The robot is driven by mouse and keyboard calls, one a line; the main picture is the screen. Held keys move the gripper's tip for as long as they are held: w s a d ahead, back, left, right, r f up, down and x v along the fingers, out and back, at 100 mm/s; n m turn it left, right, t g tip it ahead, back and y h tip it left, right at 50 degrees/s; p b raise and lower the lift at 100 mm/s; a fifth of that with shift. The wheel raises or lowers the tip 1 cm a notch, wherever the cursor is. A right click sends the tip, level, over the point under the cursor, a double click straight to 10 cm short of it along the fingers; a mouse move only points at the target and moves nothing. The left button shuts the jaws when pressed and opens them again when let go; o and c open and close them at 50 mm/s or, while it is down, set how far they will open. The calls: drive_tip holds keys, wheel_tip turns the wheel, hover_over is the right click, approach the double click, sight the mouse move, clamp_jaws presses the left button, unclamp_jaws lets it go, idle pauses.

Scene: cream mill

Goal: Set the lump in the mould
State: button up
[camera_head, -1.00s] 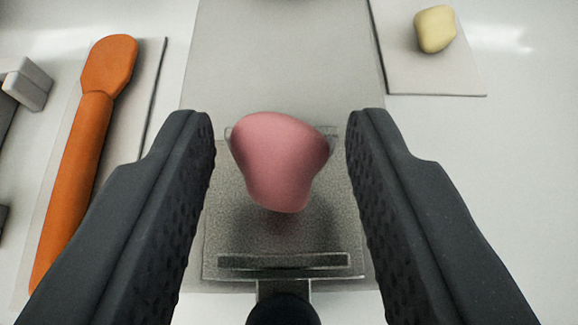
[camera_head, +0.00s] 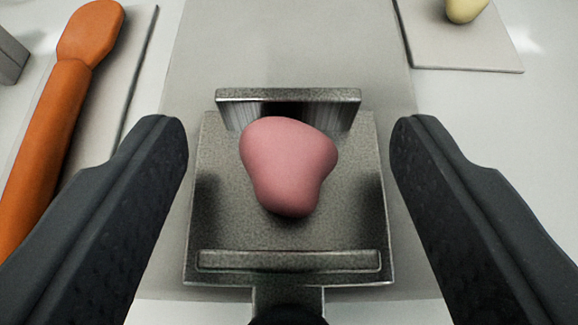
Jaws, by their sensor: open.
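A pink lump (camera_head: 288,170), rounded and narrower toward the bottom of the picture, lies on a grey speckled metal plate. This plate (camera_head: 225,225) looks like the mould, with a raised wall (camera_head: 288,96) at its far side and a low bar (camera_head: 288,260) at its near side. The lump is close to the far wall; whether it touches the wall is hard to tell. My gripper (camera_head: 288,140) is open, with one dark finger on each side of the plate. Both fingers are clear of the lump. A dark handle end shows at the bottom.
An orange spatula-like tool (camera_head: 45,140) lies on a pale mat at the left. A yellow lump (camera_head: 464,9) sits on a pale square (camera_head: 460,50) at the upper right. A grey block (camera_head: 10,58) is at the left edge. The pale surface beyond the wall is clear.

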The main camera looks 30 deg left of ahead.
drive_tip(key=shift+s+d+r, duration=0.3)
drive_tip(key=shift+s+r, duration=0.05)
drive_tip(key=v, duration=1.1)
drive_tip(key=d+r+m+t+h, duration=0.15)
drive_tip(key=d+r, duration=0.45)
drive_tip(key=r, duration=0.6)
drive_tip(key=d+r+m+t+h, duration=0.15)
drive_tip(key=d+r, duration=0.45)
drive_tip(key=r, duration=0.7)
drive_tip(key=s+d+r+m+t+h, duration=0.1)
drive_tip(key=s+r+m+h, duration=0.1)
drive_tip(key=s+r, duration=0.4)
drive_tip(key=s+r+m+t+h, duration=0.1)
drive_tip(key=s+r, duration=0.6)
drive_tip(key=r, duration=0.8)
drive_tip(key=shift+s+d+r+m+h, duration=0.15)
drive_tip(key=shift+s+d+m+h, duration=0.1)
drive_tip(key=shift+d+m+h, duration=0.15)
